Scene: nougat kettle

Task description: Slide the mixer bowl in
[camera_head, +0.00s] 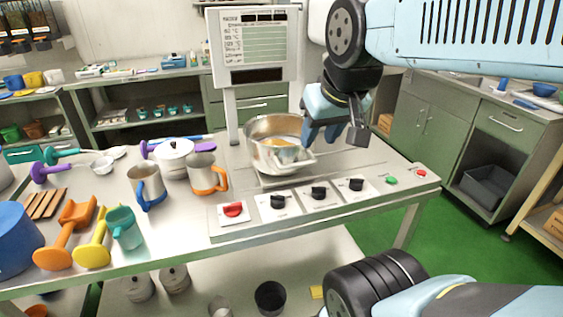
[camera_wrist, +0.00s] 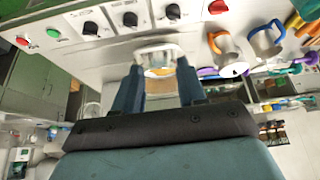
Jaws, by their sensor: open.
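The mixer bowl (camera_head: 262,130) is a shiny steel bowl with a pale handle or lip at its front right and something orange inside. It stands on the mixer panel's metal top, below the display column. My gripper (camera_head: 336,132) is beside its right rim in the head view. In the wrist view the bowl (camera_wrist: 158,58) shows between the two fingers of my gripper (camera_wrist: 157,88), which are spread apart. The jaws are open and hold nothing. I cannot tell whether a finger touches the bowl.
The control panel has a red knob (camera_head: 232,210), black knobs (camera_head: 319,192), a green button (camera_head: 391,180) and a red button (camera_head: 421,172). An orange-handled mug (camera_head: 202,172), a blue-handled mug (camera_head: 146,186) and a white pot (camera_head: 174,160) stand left of the bowl. The display (camera_head: 255,45) rises behind.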

